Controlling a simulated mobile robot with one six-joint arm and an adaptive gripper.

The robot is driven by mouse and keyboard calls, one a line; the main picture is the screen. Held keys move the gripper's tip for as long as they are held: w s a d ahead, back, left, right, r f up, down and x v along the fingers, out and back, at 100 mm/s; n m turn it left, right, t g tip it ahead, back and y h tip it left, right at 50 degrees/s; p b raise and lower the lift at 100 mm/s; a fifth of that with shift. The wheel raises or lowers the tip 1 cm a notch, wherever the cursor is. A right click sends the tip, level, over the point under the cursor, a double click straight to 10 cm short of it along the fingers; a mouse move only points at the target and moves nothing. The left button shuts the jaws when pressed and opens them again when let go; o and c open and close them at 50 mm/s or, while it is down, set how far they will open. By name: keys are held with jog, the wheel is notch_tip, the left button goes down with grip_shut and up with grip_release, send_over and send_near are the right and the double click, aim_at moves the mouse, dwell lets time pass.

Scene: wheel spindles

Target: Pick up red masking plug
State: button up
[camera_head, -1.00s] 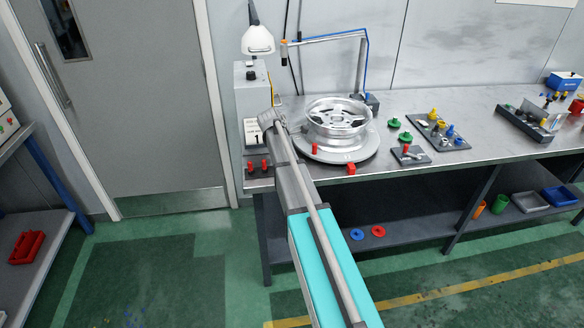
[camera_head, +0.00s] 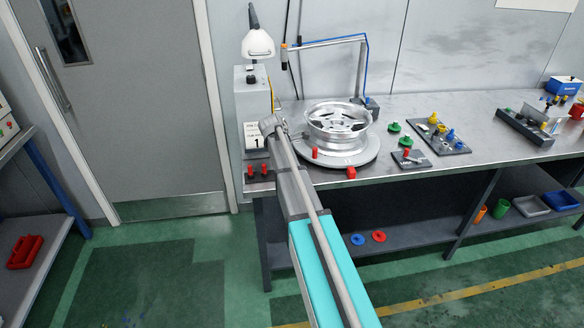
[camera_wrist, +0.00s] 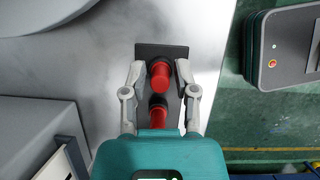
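Two red masking plugs stand on a dark plate (camera_wrist: 147,50) in the wrist view. The farther plug (camera_wrist: 160,80) lies between my fingertips, and the nearer plug (camera_wrist: 158,113) is closer to my palm. My gripper (camera_wrist: 160,72) is open, with one finger on each side of the plugs. I cannot tell whether the fingers touch them. In the head view, two red plugs (camera_head: 250,171) stand at the left front of the bench; my fingers are not clear there. Other red plugs are by the turntable (camera_head: 315,153), at the bench edge (camera_head: 351,172) and on a small plate (camera_head: 406,153).
A wheel rim (camera_head: 338,122) sits on a round turntable (camera_head: 370,153). A grey cabinet (camera_head: 252,100) with a number card stands at the bench's left end. Boards with coloured plugs (camera_head: 455,143) lie to the right. The front bench edge (camera_wrist: 212,100) runs close to my right finger.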

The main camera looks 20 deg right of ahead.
jog(key=c, duration=0.3)
jog(key=shift+c, duration=0.2)
jog(key=shift+r, duration=0.15)
notch_tip(320, 180, up, 3)
jog(key=p, duration=0.3)
jog(key=s+r+p, duration=0.9)
jog(key=s+p, duration=0.1)
jog(key=s, duration=0.4)
jog(key=shift+a+r, duration=0.3)
jog(key=shift+r, duration=0.05)
